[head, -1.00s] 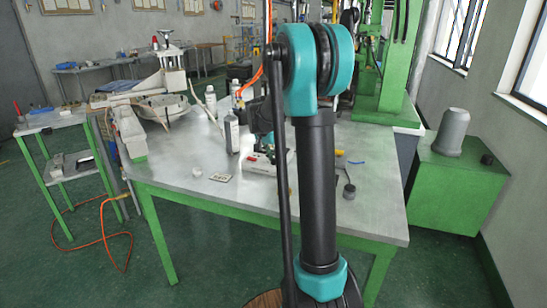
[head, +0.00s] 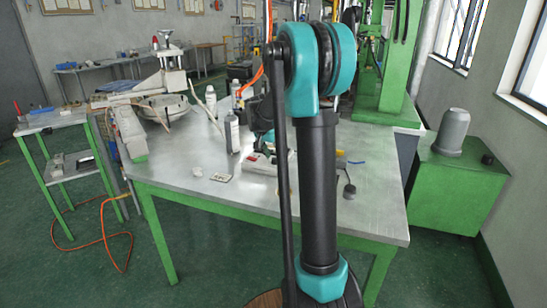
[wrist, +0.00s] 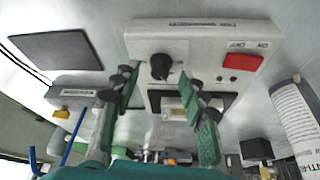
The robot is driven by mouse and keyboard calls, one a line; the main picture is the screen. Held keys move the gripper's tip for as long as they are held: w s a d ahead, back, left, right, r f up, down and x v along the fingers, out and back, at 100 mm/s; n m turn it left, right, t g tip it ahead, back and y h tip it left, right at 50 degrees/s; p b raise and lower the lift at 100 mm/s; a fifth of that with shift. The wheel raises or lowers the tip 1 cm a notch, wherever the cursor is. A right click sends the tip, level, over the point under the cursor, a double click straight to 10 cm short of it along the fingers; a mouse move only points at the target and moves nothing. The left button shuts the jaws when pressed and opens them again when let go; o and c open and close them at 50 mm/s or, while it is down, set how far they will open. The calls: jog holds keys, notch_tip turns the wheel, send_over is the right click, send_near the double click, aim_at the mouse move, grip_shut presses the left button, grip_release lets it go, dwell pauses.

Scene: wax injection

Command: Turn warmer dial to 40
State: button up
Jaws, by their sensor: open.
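The warmer (wrist: 205,38) is a pale box with a black round dial (wrist: 160,66) and a red switch (wrist: 242,62) on its face in the wrist view. My gripper (wrist: 156,80) is open, with its green-padded fingers apart. In the image one finger lies left of the dial and the other right of it. I cannot tell whether either finger touches the dial. The dial's setting is too small to read. In the head view the warmer (head: 260,166) sits on the table, partly hidden behind my arm.
A bottle (head: 232,133) stands on the table (head: 190,205) left of my gripper. A small card (head: 221,177) lies in front, and a dark-headed tool (head: 349,190) lies to the right. The wrist view also shows a white labelled cylinder (wrist: 297,110) at right.

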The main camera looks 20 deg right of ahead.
jog(key=v, duration=1.1)
jog(key=shift+r, duration=0.1)
